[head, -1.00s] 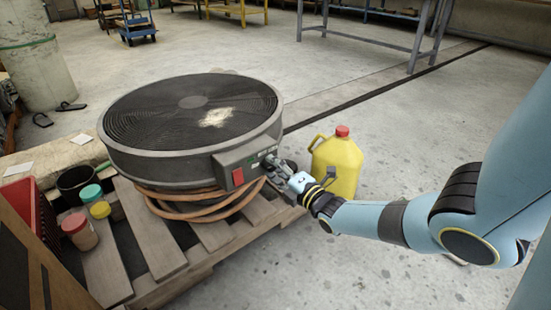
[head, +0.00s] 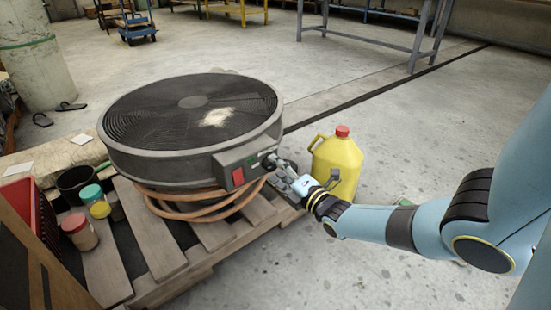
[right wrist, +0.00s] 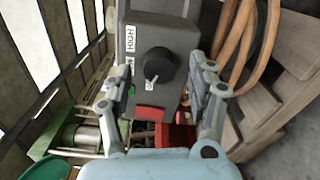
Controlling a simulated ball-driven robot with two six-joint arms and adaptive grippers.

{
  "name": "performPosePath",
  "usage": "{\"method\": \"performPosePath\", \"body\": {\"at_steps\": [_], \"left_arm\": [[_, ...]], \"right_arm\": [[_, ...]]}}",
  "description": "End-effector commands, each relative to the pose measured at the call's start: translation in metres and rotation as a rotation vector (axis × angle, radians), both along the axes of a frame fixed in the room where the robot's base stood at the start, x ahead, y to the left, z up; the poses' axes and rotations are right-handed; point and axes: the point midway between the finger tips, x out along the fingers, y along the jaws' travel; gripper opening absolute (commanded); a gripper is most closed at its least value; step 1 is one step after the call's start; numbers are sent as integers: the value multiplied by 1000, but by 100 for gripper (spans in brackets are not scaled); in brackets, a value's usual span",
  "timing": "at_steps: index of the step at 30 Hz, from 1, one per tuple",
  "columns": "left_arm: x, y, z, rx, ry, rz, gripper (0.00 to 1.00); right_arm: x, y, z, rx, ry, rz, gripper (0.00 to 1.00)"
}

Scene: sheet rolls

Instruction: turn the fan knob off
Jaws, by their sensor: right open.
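The round grey fan (head: 130,162) lies flat with its dark grille facing up. Its control box (head: 224,165) juts out at the front right with a red switch (head: 238,177). In the right wrist view the black knob (right wrist: 158,62) sits on the grey box, beside a HIGH label (right wrist: 130,42). The knob's white mark points down in that view, toward the red switch (right wrist: 150,113). My right gripper (right wrist: 165,72) is open, with one finger to each side of the knob and apparently not touching it. In the head view my right gripper (head: 277,168) is close to the box.
A yellow jug (head: 337,160) with a red cap stands just behind my right gripper. An orange hose (head: 185,212) coils under the fan on a wooden pallet (head: 150,240). Small jars (head: 80,232) and a red crate (head: 27,208) are at the left.

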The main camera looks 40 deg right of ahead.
Motion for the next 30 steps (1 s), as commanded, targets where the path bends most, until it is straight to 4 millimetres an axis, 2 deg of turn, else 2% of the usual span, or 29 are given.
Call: {"method": "performPosePath", "body": {"at_steps": [9, 15, 19, 30], "left_arm": [[-1, 0, 0, -1, 1, 1, 0], [-1, -1, -1, -1, 1, 1, 0], [-1, -1, -1, -1, 1, 1, 0], [-1, -1, -1, -1, 1, 1, 0]], "right_arm": [[-70, 8, -1, 0, 4, 1, 58], [-99, 11, -1, 0, 2, 2, 58], [-106, 12, 0, -1, 2, 2, 58], [-107, 12, 0, -1, 1, 1, 58]]}}
